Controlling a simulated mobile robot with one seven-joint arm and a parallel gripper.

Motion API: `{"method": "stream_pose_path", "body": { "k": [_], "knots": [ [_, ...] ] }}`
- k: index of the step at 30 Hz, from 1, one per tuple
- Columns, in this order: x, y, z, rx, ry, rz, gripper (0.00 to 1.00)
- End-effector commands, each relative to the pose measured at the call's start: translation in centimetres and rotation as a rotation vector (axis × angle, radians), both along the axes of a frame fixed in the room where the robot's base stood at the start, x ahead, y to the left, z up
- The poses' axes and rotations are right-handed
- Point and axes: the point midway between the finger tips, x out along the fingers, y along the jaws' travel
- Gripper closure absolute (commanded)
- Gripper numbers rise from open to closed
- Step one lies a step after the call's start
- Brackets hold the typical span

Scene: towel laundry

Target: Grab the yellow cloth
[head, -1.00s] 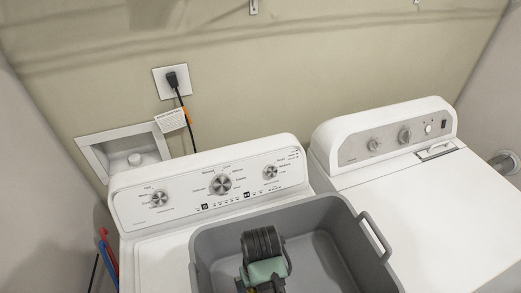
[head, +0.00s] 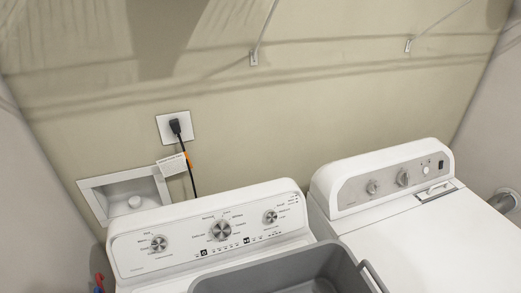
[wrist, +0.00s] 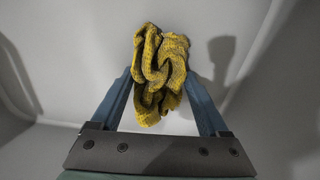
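The yellow cloth (wrist: 160,75) is bunched in folds in the wrist view. My gripper (wrist: 160,78) has one blue finger on each side of it. The fingers press against the cloth's left and right edges, and the tips are partly hidden by its folds. The cloth fills the whole gap between them and sticks out past the tips. Pale grey surfaces lie behind it, and a dark shadow falls on them to the right. Neither the cloth nor my gripper shows in the head view.
In the head view, a grey basket (head: 277,270) stands at the bottom edge, mostly cut off, in front of the washer panel (head: 210,232). A second white machine (head: 428,237) is at the right. A recessed wall box (head: 126,193) and a plugged cord (head: 187,157) are behind.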

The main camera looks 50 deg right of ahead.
Motion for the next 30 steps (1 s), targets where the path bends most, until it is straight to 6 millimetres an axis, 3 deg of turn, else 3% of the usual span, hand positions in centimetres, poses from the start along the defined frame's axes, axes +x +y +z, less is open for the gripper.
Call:
{"method": "stream_pose_path", "body": {
  "k": [1, 9, 23, 26, 30],
  "knots": [
    [0.0, 0.0, 0.0, 0.000, 0.000, 0.000, 0.32],
    [0.0, 0.0, 0.0, 0.000, 0.000, 0.000, 0.81],
    [0.1, -0.1, 1.1, -0.001, -0.003, 0.000, 0.82],
    [0.1, -0.1, 2.3, -0.003, -0.003, 0.001, 0.82],
    [0.2, -0.1, 5.4, -0.005, -0.006, 0.001, 0.82]
  ]
}}
